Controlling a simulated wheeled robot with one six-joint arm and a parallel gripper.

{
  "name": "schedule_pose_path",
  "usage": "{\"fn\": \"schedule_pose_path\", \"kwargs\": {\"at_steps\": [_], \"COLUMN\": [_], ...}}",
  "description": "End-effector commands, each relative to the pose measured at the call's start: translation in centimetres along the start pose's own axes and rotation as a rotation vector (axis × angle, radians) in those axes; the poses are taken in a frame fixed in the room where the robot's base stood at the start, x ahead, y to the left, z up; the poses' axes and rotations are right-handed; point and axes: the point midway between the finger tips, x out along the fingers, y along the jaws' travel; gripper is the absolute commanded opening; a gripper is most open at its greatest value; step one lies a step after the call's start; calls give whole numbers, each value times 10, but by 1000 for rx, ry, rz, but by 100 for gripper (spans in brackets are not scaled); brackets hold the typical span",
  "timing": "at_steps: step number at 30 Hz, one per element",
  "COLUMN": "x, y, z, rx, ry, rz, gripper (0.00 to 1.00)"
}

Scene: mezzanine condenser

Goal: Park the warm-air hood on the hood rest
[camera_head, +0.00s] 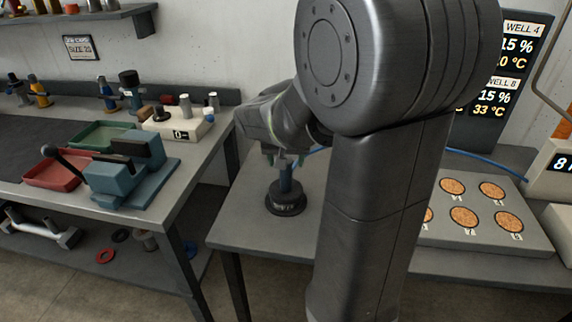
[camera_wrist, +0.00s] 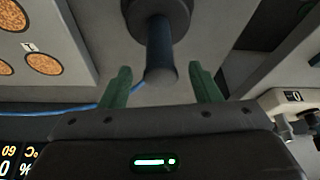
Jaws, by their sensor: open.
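A dark round piece (camera_head: 286,202) with an upright blue-grey handle (camera_head: 286,180) stands on the grey table, apparently the warm-air hood. Its small front lettering is too blurred to read, and I cannot tell a separate hood rest from its base. My gripper (camera_head: 284,160) is above it, pointing down. In the wrist view, my green fingers (camera_wrist: 160,70) are spread on either side of the handle (camera_wrist: 160,48), with gaps on both sides. The dark base (camera_wrist: 157,8) shows beyond. My arm hides part of the table in the head view.
A plate with several numbered round cork-coloured wells (camera_head: 464,217) lies right of my arm. A blue cable (camera_head: 480,158) runs behind it. Left is a bench with a blue vise-like fixture (camera_head: 125,180) and trays (camera_head: 55,172). A gap separates bench and table.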

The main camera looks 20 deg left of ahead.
Motion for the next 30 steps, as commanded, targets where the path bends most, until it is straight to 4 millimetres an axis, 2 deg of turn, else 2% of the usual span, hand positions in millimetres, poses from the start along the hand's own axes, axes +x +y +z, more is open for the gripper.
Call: {"fn": "schedule_pose_path", "kwargs": {"at_steps": [1, 6, 12, 20, 26, 30], "x": [-13, -48, -76, -83, -82, -75], "y": [-1, -1, 0, 0, 0, 0], "z": [-1, -1, -1, 0, 0, 0], "rx": [0, -1, 0, 0, 0, 0], "ry": [6, 5, 4, 0, 0, -1], "rz": [-3, -2, -2, 0, 0, 1], "gripper": [57, 57, 57, 57, 57, 57]}}
